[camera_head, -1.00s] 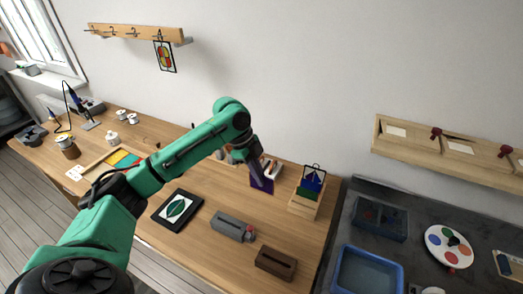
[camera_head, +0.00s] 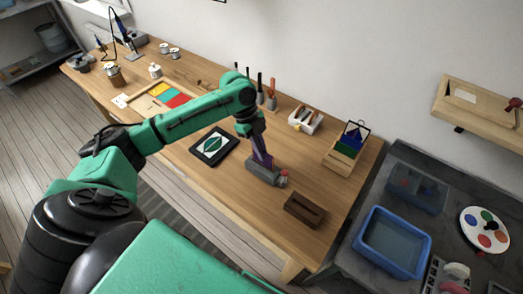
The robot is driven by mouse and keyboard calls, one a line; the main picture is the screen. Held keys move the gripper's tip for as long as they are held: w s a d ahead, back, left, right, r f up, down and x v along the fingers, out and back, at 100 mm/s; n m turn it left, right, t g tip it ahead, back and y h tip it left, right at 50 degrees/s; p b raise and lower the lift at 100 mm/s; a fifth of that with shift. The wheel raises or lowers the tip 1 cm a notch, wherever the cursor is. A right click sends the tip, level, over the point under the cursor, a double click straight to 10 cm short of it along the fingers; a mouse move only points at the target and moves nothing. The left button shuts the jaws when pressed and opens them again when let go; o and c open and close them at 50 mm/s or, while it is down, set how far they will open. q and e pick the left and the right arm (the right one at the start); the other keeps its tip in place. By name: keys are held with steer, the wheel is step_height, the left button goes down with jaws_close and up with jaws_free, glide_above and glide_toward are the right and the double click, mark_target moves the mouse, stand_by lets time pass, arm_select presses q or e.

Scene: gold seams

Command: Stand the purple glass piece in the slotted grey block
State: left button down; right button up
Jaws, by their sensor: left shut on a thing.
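My left gripper (camera_head: 257,144) is shut on the purple glass piece (camera_head: 263,158) and points downward. The piece stands nearly upright, slightly tilted, with its lower edge at the top of the slotted grey block (camera_head: 262,174). I cannot tell whether that edge is inside the slot or just behind or above it. The block lies on the wooden bench and has a red knob (camera_head: 283,181) at its right end. The gripper hides part of the piece. My right gripper is not in view.
A dark brown slotted block (camera_head: 304,209) lies to the right and nearer. A black tile with a green leaf shape (camera_head: 214,146) lies to the left. A white rack (camera_head: 305,121) and a wooden stand with coloured glass (camera_head: 339,162) are behind. A blue basin (camera_head: 393,243) is at right.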

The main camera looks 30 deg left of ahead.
mark_target(265, 166)
arm_select(q)
steer(key=shift+r+p, duration=0.1)
steer(key=shift+p, duration=0.25)
stand_by(0.3)
steer(key=shift+p, duration=0.55)
stand_by(0.4)
steer(key=shift+f, duration=0.65)
stand_by(0.3)
stand_by(0.7)
steer(key=shift+f+b, duration=0.35)
steer(key=shift+f, duration=0.8)
steer(key=shift+p, duration=0.3)
stand_by(0.6)
steer(key=c, duration=0.9)
jaws_free()
steer(key=shift+c, duration=0.2)
steer(key=shift+o, duration=0.2)
